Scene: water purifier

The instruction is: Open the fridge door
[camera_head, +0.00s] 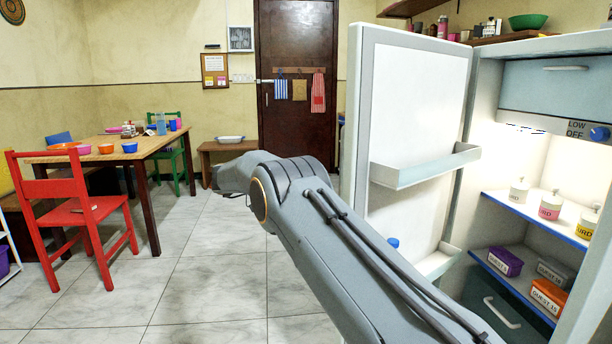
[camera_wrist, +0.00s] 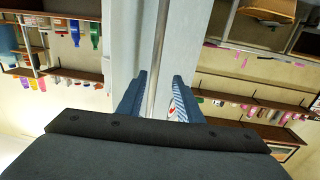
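The fridge door (camera_head: 415,95) stands swung wide open to the left, its white inner face with two shelves toward the head camera. The fridge body (camera_head: 540,75) is at the right, its lit inside exposed.
Inside the fridge are labelled jars (camera_head: 550,205) and boxes (camera_head: 503,262). A red chair (camera_head: 85,215) and a wooden table (camera_head: 105,148) stand at the left. A low bench (camera_head: 225,146) is at the back. The tiled floor (camera_head: 205,275) between is clear.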

